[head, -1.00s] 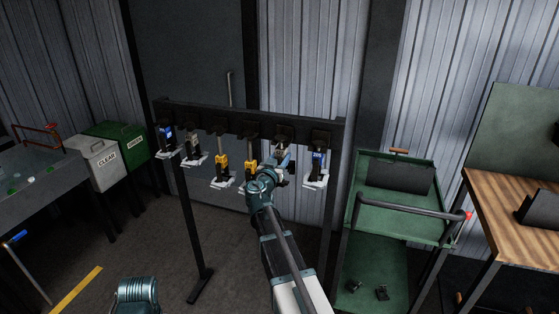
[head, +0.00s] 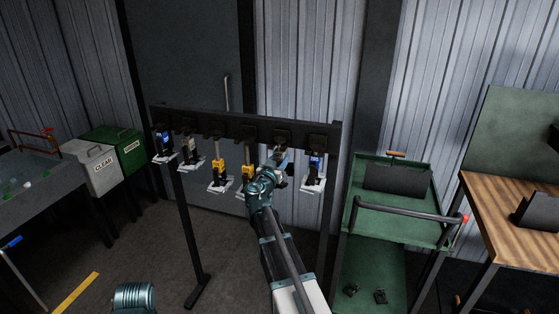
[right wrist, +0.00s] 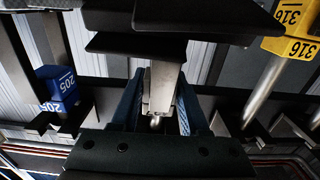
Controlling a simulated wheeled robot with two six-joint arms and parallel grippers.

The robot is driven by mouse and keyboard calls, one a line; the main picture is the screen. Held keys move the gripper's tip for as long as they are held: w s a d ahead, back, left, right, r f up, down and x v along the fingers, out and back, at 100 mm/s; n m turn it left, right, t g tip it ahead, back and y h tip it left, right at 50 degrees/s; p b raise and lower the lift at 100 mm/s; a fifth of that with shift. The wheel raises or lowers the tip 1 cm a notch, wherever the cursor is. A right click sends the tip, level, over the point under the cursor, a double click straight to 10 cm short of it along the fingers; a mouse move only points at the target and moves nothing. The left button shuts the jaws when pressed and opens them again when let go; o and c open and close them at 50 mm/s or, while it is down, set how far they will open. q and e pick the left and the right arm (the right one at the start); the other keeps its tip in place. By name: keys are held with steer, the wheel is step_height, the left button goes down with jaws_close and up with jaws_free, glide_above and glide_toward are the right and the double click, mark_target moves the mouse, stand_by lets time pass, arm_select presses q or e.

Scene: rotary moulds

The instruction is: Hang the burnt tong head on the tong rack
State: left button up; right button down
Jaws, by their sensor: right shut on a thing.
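My right gripper (head: 279,160) is at the black tong rack (head: 215,117), in front of the second hanging place from the right. In the right wrist view its two blue fingers (right wrist: 158,105) are shut on the pale metal shank of a tong head (right wrist: 163,80). Dark plates of this head show above the shank. The shank's end is close to the rack's hooks; I cannot tell whether it bears on one. In the head view my gripper hides most of this head, and I cannot make out burn marks. My left gripper is out of view.
A blue-labelled head (head: 315,165) marked 205 hangs to the right, a yellow one (head: 247,173) marked 316 close to the left, with several more beyond. A green cart (head: 400,231) stands right of the rack, white and green bins (head: 95,165) to the left.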

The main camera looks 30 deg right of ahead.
steer(key=shift+f+b, duration=0.35)
steer(key=shift+b, duration=0.05)
steer(key=shift+c, duration=1.6)
jaws_free()
steer(key=v, duration=1.4)
